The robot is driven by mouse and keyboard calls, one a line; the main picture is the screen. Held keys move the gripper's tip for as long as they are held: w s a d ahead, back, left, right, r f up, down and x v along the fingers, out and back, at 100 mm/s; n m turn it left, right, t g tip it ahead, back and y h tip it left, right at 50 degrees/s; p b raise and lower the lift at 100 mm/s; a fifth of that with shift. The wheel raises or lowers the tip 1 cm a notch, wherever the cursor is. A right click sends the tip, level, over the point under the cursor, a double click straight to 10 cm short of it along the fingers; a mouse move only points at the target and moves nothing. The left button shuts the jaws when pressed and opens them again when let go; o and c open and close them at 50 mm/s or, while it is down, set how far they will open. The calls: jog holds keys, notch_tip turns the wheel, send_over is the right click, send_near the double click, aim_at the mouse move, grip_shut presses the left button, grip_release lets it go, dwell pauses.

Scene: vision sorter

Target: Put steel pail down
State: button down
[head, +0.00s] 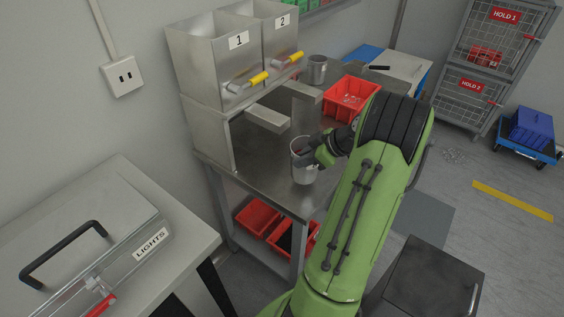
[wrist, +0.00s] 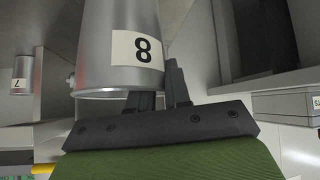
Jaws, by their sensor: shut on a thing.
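A steel pail (head: 301,171) is at the near end of the steel bench, below the dispensers. In the wrist view the pail (wrist: 115,25) fills the upper middle and carries a white label reading 8. My gripper (head: 322,155) is shut on the pail, with its fingers at the pail's wall; it also shows in the wrist view (wrist: 160,95). In the head view the pail looks upright and at or just above the bench top (head: 262,172); I cannot tell whether its base touches. My green arm covers part of the bench to the right.
A second steel pail (head: 317,70) stands farther back. A red crate (head: 350,112) sits behind my arm. Steel bins numbered 1 (head: 215,65) and 2 (head: 268,25), with yellow-handled levers, rise at the bench's left. Red bins (head: 256,217) lie on the lower shelf.

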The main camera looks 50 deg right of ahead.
jog(key=w+a+f+b, duration=0.1)
jog(key=w+f, duration=0.2)
jog(key=w, duration=0.2)
jog(key=shift+w+a+f, duration=0.3)
jog(key=shift+w+a, duration=0.1)
jog(key=c, duration=1.1)
grip_release()
jog(key=shift+o, duration=0.2)
jog(key=shift+r, duration=0.1)
jog(key=shift+s, duration=0.1)
